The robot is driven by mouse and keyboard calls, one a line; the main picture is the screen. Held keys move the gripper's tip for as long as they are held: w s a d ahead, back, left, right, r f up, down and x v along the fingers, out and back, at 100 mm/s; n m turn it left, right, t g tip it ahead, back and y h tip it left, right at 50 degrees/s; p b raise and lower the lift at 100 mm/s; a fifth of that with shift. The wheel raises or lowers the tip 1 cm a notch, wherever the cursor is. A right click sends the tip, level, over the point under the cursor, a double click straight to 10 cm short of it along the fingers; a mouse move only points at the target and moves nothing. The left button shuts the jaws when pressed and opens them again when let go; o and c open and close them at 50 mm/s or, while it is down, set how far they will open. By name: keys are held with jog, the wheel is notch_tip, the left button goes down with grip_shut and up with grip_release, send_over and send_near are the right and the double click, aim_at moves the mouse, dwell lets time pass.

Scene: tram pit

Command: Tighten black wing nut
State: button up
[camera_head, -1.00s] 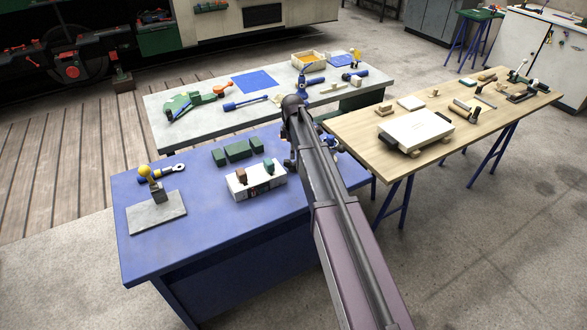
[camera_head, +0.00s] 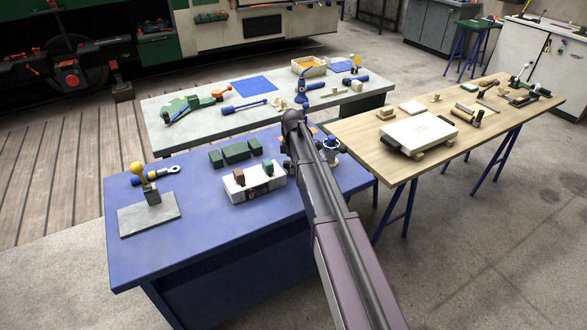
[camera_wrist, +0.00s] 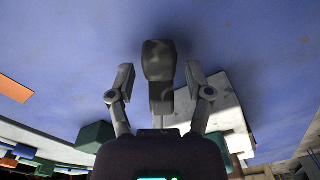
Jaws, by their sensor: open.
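My gripper (camera_wrist: 160,82) shows in the wrist view with its two fingers spread apart. A dark grey upright shape (camera_wrist: 158,60) stands between the fingers, with gaps on both sides. I cannot tell whether it is the black wing nut. Behind it lies the blue tabletop, with part of a pale block (camera_wrist: 228,110) to the right. In the head view, a white block (camera_head: 252,190) with a brown and a teal piece on top sits on the blue table (camera_head: 190,235).
A wooden table (camera_head: 470,130) stands to the right and a grey table (camera_head: 195,133) behind. The blue table's front left is clear.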

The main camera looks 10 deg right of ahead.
dwell(0.3)
grip_shut()
jog(key=shift+m, duration=0.5)
jog(key=m, duration=1.1)
dwell(0.5)
grip_release()
jog(key=shift+f, duration=0.1)
